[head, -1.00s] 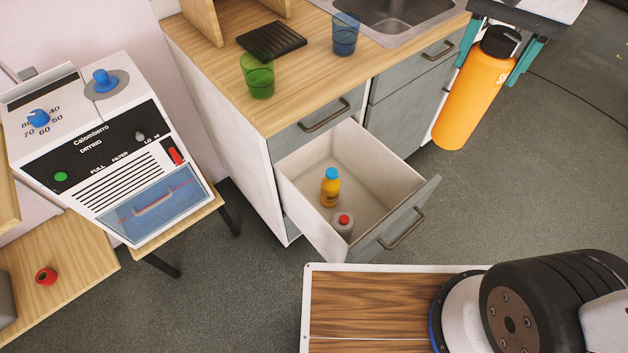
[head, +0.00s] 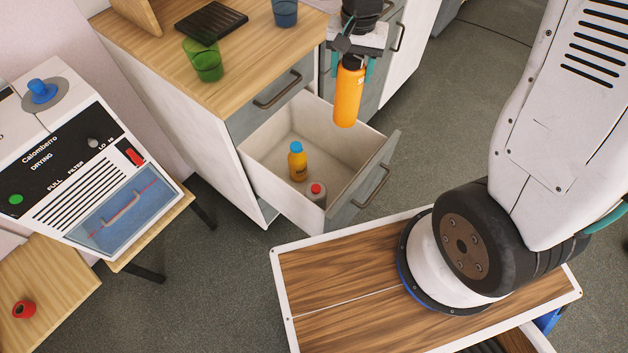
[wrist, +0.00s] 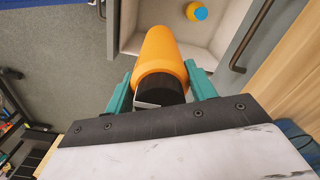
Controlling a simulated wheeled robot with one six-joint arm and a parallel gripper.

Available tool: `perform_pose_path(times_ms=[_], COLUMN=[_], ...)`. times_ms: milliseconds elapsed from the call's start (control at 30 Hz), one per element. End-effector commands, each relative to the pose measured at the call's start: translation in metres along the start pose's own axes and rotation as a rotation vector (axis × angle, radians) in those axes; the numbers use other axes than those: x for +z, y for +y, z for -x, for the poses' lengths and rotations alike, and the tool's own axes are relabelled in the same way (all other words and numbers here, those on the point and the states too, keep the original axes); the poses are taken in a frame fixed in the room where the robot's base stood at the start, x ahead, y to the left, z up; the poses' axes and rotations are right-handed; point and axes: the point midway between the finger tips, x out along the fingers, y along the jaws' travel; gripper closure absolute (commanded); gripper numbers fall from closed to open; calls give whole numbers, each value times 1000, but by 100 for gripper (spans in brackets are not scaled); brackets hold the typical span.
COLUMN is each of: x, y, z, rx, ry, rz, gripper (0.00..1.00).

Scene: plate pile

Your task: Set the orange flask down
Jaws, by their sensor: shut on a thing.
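The orange flask (head: 348,95) has a black cap and hangs upright in my gripper (head: 350,70). My gripper is shut on its upper end, near the cap. In the head view the flask shows in front of the open drawer's (head: 260,160) right part, with its base apparently above the drawer rim. In the wrist view the flask (wrist: 160,58) lies between the teal fingers (wrist: 160,88), its far end overlapping the drawer's pale inside. What is under its base is hidden.
The drawer holds a yellow bottle with a blue cap (head: 297,165) and a grey bottle with a red cap (head: 316,193). The counter (head: 240,90) carries a green cup (head: 206,60), a blue cup (head: 285,12) and a black rack (head: 210,22). The drawer's back right looks free.

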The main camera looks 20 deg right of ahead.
Motion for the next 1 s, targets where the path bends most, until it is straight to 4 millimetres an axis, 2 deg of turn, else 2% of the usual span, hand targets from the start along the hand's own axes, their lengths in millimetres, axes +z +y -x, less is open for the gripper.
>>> perform_pose_path(times_ms=[33, 300, 500, 600, 833, 1000], x=[-3, -14, -9, -6, -2, -2], y=[0, 7, 18, 22, 27, 28], z=[-22, -127, -192, -213, -242, -272], rx=[5, 6, 6, 6, 6, 8], ry=[-8, -7, -3, -1, 3, 2], rz=[1, 7, 13, 14, 15, 16], gripper=[100, 100, 100, 100, 100, 100])
